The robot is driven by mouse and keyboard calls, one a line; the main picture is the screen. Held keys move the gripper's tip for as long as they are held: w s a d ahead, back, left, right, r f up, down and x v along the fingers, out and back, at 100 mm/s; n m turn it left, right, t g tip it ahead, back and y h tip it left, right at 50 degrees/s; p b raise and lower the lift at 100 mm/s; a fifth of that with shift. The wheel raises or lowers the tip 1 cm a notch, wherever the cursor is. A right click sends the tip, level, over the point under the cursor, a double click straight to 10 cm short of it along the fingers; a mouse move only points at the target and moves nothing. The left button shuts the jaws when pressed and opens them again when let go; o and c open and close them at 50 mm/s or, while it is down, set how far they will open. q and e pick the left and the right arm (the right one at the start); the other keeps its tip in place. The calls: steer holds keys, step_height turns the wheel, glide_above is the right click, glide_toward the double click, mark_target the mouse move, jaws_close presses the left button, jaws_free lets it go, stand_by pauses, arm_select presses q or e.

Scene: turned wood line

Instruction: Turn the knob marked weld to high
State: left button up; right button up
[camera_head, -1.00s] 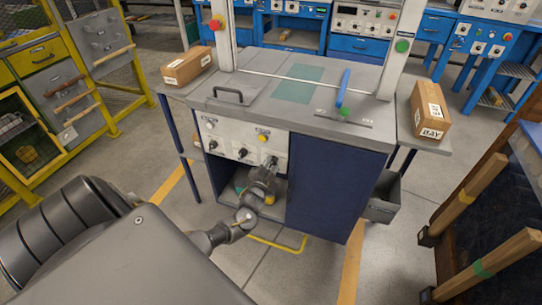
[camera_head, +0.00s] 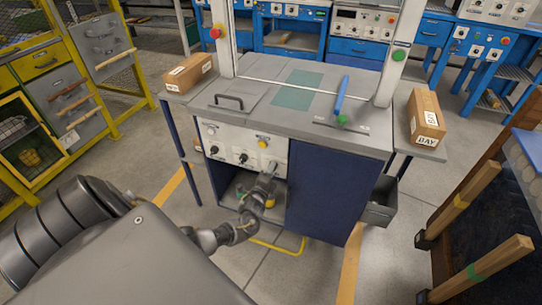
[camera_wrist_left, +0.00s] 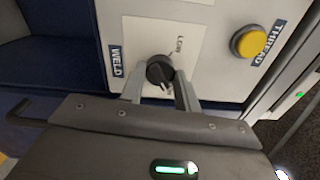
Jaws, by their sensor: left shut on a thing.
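The weld knob (camera_wrist_left: 160,70) is a dark round knob on the pale front panel (camera_wrist_left: 206,72) of the machine. In the left wrist view the label WELD (camera_wrist_left: 117,62) stands left of it and LOW (camera_wrist_left: 179,45) just to its upper right. A small pale mark shows near its lower side; I cannot surely read the setting. My left gripper (camera_wrist_left: 161,88) is shut on the knob, one finger on each side. In the head view the left gripper (camera_head: 267,176) reaches the panel's lower right and hides the knob. My right gripper is out of view.
A yellow button (camera_wrist_left: 250,42) marked THREAD sits beside the knob. Two more dark knobs, including one at the panel's middle (camera_head: 243,158), stand to the left. Below the panel is an open shelf; a blue cabinet door (camera_head: 325,190) is to the right.

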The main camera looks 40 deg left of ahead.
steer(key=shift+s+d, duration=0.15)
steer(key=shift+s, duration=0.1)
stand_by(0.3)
arm_select(q)
steer(key=o, duration=1)
steer(key=p+v, duration=0.1)
steer(key=v, duration=0.9)
steer(key=shift+s+d, duration=0.25)
steer(key=shift+s, duration=0.1)
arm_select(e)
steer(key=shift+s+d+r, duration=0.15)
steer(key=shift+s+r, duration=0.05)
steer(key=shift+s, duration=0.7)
